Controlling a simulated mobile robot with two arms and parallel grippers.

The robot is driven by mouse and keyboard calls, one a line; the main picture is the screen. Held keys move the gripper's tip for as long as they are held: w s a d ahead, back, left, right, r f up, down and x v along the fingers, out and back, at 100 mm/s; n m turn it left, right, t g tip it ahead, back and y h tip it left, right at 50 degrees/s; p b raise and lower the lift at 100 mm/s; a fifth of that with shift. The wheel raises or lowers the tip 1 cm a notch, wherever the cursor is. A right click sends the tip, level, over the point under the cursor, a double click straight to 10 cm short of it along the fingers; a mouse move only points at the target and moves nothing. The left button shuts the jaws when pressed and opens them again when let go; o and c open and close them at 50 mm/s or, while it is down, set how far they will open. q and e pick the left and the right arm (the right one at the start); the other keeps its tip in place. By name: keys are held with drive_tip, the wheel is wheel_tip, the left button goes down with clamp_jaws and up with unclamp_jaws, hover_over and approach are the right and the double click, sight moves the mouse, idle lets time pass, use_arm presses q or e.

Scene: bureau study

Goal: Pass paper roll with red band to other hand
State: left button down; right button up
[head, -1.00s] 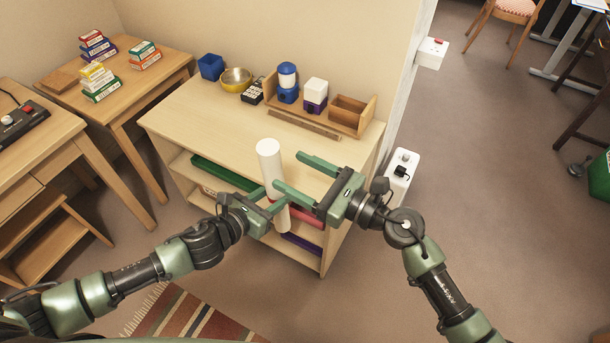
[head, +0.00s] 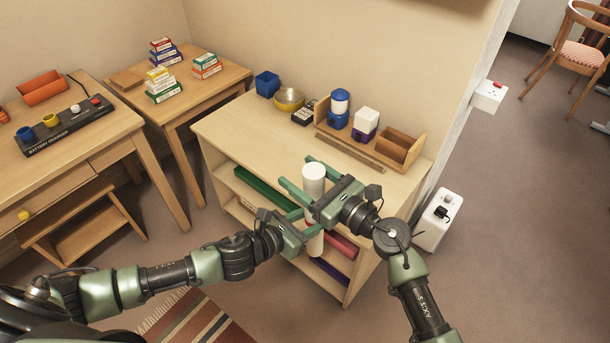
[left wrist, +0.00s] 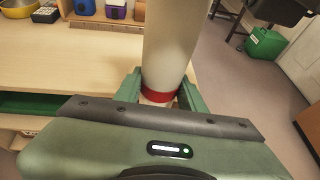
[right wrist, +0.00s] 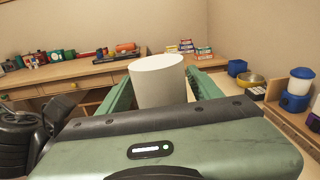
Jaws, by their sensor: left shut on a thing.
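The paper roll (head: 314,172) is a white upright cylinder in front of the shelf unit. Its red band (left wrist: 168,92) shows low on it in the left wrist view. My left gripper (head: 304,221) is shut on the roll near the band. My right gripper (head: 297,172) is higher, near the roll's top, with its fingers apart on either side of the roll. In the right wrist view the roll's white end (right wrist: 158,82) stands between the two fingers. Part of the roll is hidden behind the grippers in the head view.
The shelf unit (head: 245,125) holds a blue box (head: 267,84), a yellow bowl (head: 289,99) and a wooden organizer (head: 398,150) on top. Desks with small boxes and a battery charger (head: 66,127) stand at left. A white unit (head: 438,220) stands on the floor at right.

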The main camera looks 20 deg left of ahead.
drive_tip(key=c, duration=1)
use_arm(q)
drive_tip(key=c, duration=0.8)
unclamp_jaws()
use_arm(e)
clamp_jaws()
use_arm(q)
drive_tip(key=shift+o, duration=0.2)
